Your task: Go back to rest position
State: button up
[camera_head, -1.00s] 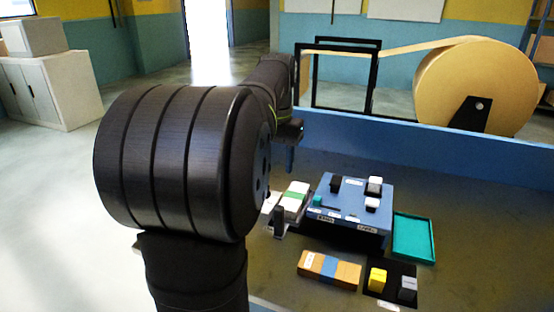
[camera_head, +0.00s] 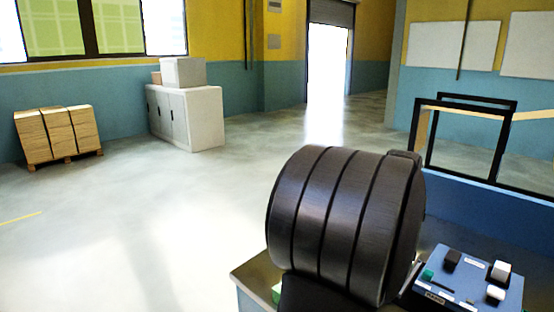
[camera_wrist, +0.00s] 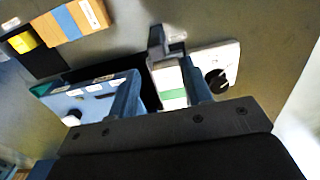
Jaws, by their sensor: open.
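My gripper (camera_wrist: 158,68) shows in the wrist view with its two blue-grey fingers apart and nothing between them that I can see held. It hangs over the table beside the blue box (camera_wrist: 95,100), near a white block with a green band (camera_wrist: 172,97) and a white plate with a black knob (camera_wrist: 228,62). In the head view a thick dark joint of my arm fills the lower middle and my gripper is hidden. The blue box also shows in the head view (camera_head: 468,283), with black and white blocks on top.
A brown block with a blue band (camera_wrist: 70,22) and a yellow block (camera_wrist: 22,41) lie at the wrist view's upper left. In the head view, a black frame (camera_head: 465,140) stands behind the table, and open floor (camera_head: 130,220) lies to the left beside white cabinets (camera_head: 186,117).

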notch_tip(320, 180, down, 10)
jog(key=shift+d, duration=0.1)
